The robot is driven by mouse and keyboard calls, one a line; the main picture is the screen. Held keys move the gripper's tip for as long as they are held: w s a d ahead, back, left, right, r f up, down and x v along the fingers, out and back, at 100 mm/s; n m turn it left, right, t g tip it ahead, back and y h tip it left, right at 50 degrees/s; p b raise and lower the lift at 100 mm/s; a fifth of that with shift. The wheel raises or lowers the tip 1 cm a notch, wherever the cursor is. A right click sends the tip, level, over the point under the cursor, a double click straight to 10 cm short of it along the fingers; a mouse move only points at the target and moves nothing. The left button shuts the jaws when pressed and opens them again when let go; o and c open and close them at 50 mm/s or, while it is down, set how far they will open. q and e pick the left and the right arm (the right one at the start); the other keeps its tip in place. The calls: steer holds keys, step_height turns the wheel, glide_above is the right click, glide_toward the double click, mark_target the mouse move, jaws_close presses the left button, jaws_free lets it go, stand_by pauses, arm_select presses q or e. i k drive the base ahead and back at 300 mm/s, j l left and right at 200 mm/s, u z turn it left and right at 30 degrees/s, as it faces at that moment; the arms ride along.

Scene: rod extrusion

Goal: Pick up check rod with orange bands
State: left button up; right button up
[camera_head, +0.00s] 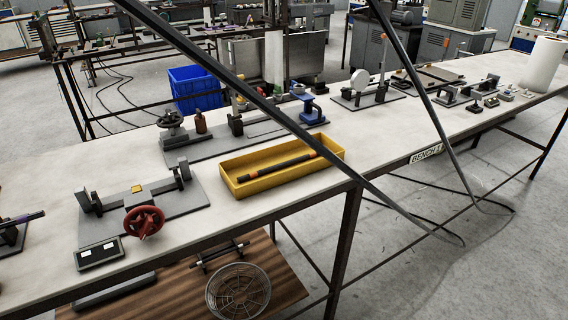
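The check rod with orange bands (280,166) is a dark, slim rod with an orange band towards each end. It lies lengthwise inside a shallow yellow tray (291,190) on the near edge of the bench. Part of the tray's near wall stands in front of it, but most of the rod shows. Neither of my grippers is in view.
The pale bench (222,222) has clear patches around the tray. A grey fixture with a red handwheel (144,222) stands left of it, and a grey fixture plate with a blue-topped part (309,101) stands behind. Two long dark strips (226,78) cross the view diagonally.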

mark_target(251, 175)
steer(key=l+u, duration=0.1)
steer(key=u, duration=0.4)
steer(key=i+l+u, duration=0.1)
steer(key=l+u, duration=0.2)
steer(key=l, duration=0.15)
steer(key=i+l+u, duration=0.1)
steer(key=l+u, duration=0.45)
steer(key=l, duration=1.95)
